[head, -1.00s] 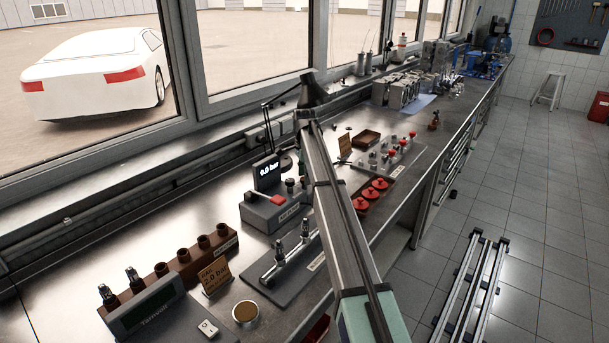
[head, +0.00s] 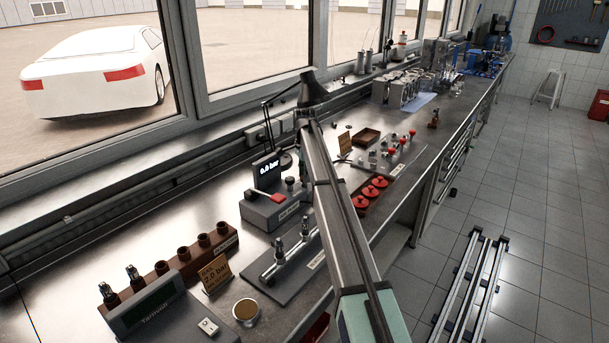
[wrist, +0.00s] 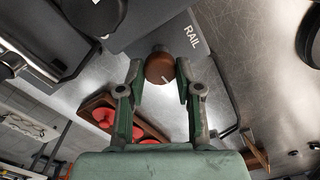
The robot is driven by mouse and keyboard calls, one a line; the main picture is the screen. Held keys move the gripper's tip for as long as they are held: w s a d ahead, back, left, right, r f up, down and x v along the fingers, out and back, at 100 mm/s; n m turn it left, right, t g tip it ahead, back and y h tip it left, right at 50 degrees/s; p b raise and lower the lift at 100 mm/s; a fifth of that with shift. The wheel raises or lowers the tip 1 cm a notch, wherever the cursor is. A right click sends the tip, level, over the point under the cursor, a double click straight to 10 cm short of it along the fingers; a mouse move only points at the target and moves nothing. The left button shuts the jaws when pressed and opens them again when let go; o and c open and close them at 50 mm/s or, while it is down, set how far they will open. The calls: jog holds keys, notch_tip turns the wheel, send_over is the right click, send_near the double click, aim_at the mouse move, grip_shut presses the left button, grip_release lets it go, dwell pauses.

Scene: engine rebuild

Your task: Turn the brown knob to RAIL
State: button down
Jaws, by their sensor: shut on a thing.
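The brown knob (wrist: 160,66) is in the upper middle of the wrist view, on a dark grey unit. A short pale mark shows on its lower right side, toward the right finger. The word RAIL (wrist: 192,37) is printed to its upper right. My gripper (wrist: 161,78) has one fingertip on each side of the knob and is shut on it. In the head view my arm hides the knob and the gripper's fingers.
A brown socket block (head: 190,256) lies at the near left.

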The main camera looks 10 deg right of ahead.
jog(key=n, duration=0.8)
jog(key=shift+n, duration=0.4)
jog(key=n, duration=0.4)
jog(key=shift+n, duration=0.3)
jog(key=shift+f+n, duration=0.1)
jog(key=shift+n, duration=1.8)
jog(key=c, duration=0.8)
grip_release()
jog(key=shift+o, duration=0.2)
jog(key=shift+r, duration=0.2)
